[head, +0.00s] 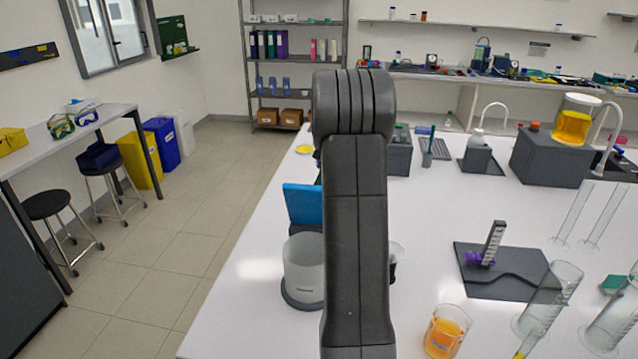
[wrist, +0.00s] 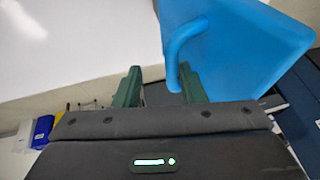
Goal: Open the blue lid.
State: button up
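The blue lid (head: 302,205) stands tilted up at the far side of a pale round container (head: 303,268), whose top looks uncovered. My arm hides the lid's right part in the head view. In the wrist view the blue lid (wrist: 240,50) fills the upper right, with its curved blue handle (wrist: 183,45) reaching down toward my gripper (wrist: 160,88). The green fingers are spread apart. The handle's lower end shows between them, nearer the right finger; I cannot tell if they touch. My gripper is hidden behind my arm in the head view.
An orange-filled beaker (head: 446,330) and glass cylinders (head: 548,300) stand at the right front. A dark tray (head: 500,270) lies right of my arm. Grey boxes (head: 552,155) stand farther back. The white bench top (head: 245,300) is clear left of the container, up to its edge.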

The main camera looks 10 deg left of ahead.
jog(key=b+v, duration=0.1)
jog(key=v, duration=1.2)
jog(key=shift+r, duration=0.35)
jog(key=shift+d, duration=0.15)
jog(key=x, duration=1.3)
jog(key=shift+a+f+p, duration=0.2)
jog(key=shift+f+p, duration=0.15)
jog(key=shift+p, duration=0.1)
